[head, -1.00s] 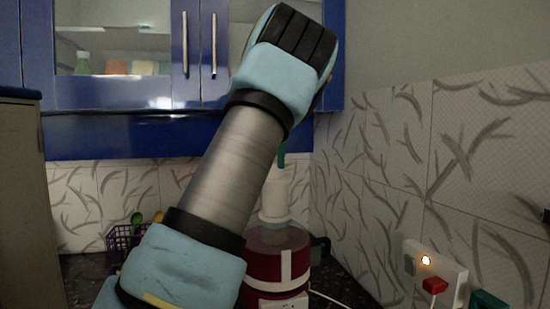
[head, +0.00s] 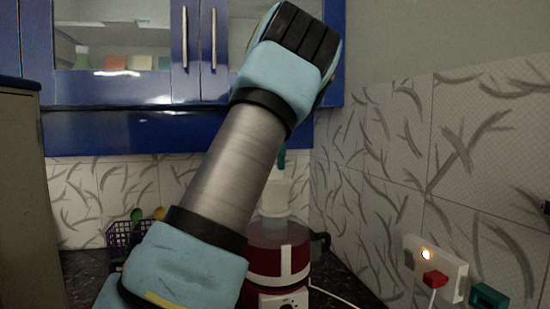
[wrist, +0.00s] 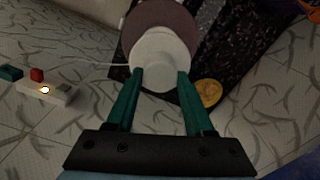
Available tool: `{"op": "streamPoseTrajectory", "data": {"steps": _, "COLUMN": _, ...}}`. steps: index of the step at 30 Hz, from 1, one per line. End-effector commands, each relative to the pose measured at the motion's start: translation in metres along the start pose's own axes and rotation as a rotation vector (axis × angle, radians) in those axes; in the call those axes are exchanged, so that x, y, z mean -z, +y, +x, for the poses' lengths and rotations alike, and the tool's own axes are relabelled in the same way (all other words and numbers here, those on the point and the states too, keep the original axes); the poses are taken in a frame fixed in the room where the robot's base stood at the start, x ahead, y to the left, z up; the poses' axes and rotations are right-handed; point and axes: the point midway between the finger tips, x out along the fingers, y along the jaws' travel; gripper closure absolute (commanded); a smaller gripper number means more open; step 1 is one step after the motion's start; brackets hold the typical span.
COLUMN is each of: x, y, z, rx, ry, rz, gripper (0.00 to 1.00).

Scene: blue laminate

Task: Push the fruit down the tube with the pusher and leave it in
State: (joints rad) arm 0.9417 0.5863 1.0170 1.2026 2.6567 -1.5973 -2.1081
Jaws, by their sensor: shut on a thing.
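The juicer (head: 280,262) has a red body with a white stripe and stands on the dark counter. Its pale tube (head: 274,203) rises from the lid, partly behind my arm. The white pusher (head: 278,183) sits upright in the top of the tube; its round white end (wrist: 154,72) shows in the wrist view. My gripper (wrist: 157,72) is shut on the pusher, with a teal finger on each side. In the head view only a bit of a teal finger (head: 282,158) shows above the pusher. No fruit is visible inside the tube.
A purple basket (head: 122,237) with green and yellow utensils stands left of my arm. Blue cabinets (head: 110,130) hang above. A lit wall socket (head: 436,268) with a red plug is at the right. A round yellow thing (wrist: 209,92) lies near the juicer.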

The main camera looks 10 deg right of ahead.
Motion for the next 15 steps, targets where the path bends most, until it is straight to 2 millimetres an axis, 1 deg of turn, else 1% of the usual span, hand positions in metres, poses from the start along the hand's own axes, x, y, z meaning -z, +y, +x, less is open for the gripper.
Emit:
{"op": "streamPoseTrajectory", "data": {"steps": 6, "x": -0.0001, "y": 0.0, "z": 0.007, "rx": 0.0, "ry": 0.0, "rz": 0.0, "gripper": 1.0}}
{"op": "streamPoseTrajectory", "data": {"steps": 15, "x": -0.0002, "y": -0.0001, "z": 0.0077, "rx": 0.0, "ry": 0.0, "rz": -0.001, "gripper": 1.0}}
